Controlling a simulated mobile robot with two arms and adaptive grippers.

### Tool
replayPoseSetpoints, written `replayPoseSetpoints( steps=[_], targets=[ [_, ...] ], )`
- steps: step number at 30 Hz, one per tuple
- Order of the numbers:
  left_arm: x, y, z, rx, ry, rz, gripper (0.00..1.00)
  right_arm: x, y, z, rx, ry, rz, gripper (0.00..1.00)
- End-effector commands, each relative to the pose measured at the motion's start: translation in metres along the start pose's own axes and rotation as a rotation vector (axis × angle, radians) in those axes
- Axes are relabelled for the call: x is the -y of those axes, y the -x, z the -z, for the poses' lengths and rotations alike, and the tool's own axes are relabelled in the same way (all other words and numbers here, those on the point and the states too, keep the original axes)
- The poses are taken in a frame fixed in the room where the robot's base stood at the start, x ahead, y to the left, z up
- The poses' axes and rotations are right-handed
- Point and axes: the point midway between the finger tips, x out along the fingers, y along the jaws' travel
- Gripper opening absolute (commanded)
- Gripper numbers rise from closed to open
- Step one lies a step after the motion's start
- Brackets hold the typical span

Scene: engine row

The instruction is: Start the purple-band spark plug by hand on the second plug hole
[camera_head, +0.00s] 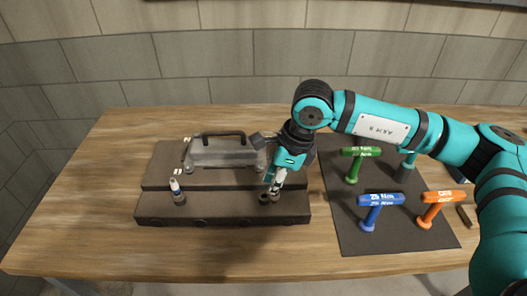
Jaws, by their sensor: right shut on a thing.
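The dark engine block (222,212) lies on the table, with plug holes along its front step. My right gripper (275,186) points down over the right part of that step. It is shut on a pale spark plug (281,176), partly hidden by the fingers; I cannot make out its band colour. The plug's lower end is close to a dark round hole rim (265,198); I cannot tell whether it is in the hole. Another spark plug (175,187), white with a bluish band, stands upright at the left end of the step. My left gripper is out of view.
A grey cover with a black handle (222,154) sits on the block behind the plugs. On the dark mat (370,242) at right stand green (360,152), blue (381,200) and orange (443,197) T-handled tools. The table's left side is clear.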

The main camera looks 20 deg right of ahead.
Motion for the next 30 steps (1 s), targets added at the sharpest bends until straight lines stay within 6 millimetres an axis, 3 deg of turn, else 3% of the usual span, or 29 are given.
replayPoseSetpoints(
  steps=[6,12,30],
  targets=[
    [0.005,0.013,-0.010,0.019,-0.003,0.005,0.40,0.018,0.020,-0.025,-0.002,-0.472,0.136,0.00],
    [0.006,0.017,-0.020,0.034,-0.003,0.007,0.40,0.028,0.028,-0.035,-0.006,-0.727,0.206,0.00],
    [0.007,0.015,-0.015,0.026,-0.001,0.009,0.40,0.030,0.029,-0.036,-0.006,-0.788,0.221,0.00]
  ],
)
